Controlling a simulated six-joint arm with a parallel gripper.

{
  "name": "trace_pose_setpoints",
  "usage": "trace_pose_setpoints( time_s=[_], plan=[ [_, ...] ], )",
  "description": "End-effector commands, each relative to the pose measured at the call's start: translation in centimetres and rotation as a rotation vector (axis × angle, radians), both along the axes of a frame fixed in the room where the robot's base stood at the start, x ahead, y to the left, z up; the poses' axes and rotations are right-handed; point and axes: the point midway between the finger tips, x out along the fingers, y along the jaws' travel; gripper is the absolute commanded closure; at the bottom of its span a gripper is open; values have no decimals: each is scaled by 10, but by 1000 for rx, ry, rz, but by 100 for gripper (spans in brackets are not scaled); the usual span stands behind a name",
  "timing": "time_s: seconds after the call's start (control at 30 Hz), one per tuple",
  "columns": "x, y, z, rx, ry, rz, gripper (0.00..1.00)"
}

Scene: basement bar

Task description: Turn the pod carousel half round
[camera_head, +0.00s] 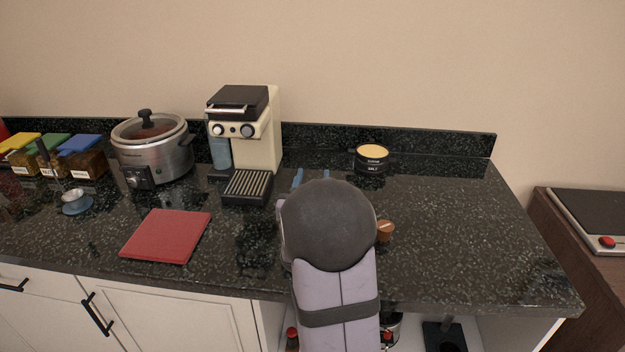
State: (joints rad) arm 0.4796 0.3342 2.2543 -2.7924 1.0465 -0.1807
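My arm's large dark grey joint stands in the middle of the camera_head view and blocks the counter behind it. I cannot make out a pod carousel; it may be behind the arm. A small brown round piece (385,230) shows just right of the joint, partly covered; I cannot tell whether it belongs to the carousel. Two narrow blue pieces (297,178) show just above the joint, a little apart. I cannot tell whether they are my gripper's fingers or something on the counter. Any hold or contact is hidden.
A cream coffee machine (263,143) stands behind, left of my arm, with a slow cooker (153,158) farther left. A red board (166,236) lies near the front edge. A black tin with a yellow top (371,163) stands at the back. The counter's right end (480,235) is clear.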

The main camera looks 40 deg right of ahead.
Motion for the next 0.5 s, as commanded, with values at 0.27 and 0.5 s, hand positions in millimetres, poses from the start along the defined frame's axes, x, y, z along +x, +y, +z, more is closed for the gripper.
trace_pose_setpoints(
  time_s=[0.27, 0.5],
  plan=[
    [0, 0, 0, 1, 1, 0, 58],
    [-11, 12, -1, 1, -1, 1, 58]
  ],
)
